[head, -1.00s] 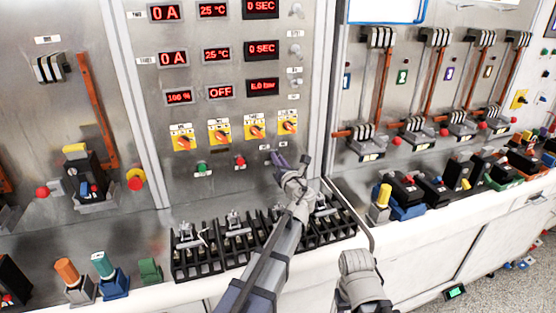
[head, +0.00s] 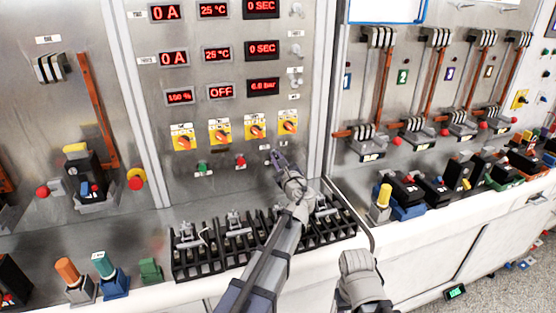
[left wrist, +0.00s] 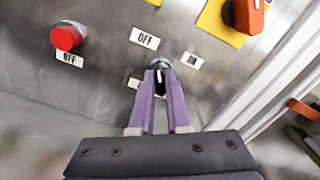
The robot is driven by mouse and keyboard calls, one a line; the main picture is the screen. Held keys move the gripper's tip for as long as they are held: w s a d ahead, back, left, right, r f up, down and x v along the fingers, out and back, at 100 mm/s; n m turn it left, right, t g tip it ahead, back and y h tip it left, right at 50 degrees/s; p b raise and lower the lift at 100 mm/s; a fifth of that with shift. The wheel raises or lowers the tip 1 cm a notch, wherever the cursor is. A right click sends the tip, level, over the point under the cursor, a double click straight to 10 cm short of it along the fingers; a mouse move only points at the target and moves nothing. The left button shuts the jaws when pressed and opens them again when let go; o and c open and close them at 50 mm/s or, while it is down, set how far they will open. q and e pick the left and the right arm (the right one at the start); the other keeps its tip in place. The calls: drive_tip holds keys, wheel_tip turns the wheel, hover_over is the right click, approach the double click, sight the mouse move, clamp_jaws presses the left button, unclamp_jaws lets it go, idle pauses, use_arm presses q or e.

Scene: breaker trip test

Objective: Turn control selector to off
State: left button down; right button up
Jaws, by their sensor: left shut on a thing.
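The control selector (left wrist: 159,77) is a small dark knob with a white pointer line, on the grey metal panel. An OFF label (left wrist: 145,39) sits above and slightly left of it in the left wrist view, and the pointer line points roughly up in that view. My left gripper (left wrist: 158,84) has its purple fingers shut on the knob, one on each side. In the head view the left gripper (head: 276,157) is at the lower right of the centre panel, and its fingers hide the knob.
A red button (left wrist: 67,36) with its own OFF label is left of the knob. Yellow-plated orange rotary switches (head: 255,128) are above. A black terminal rack (head: 262,240) lies below on the bench. A vertical panel edge (head: 329,120) stands close to the right.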

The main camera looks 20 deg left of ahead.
use_arm(q)
drive_tip(key=shift+n, duration=1.5)
drive_tip(key=c, duration=0.9)
unclamp_jaws()
drive_tip(key=shift+v, duration=3.9)
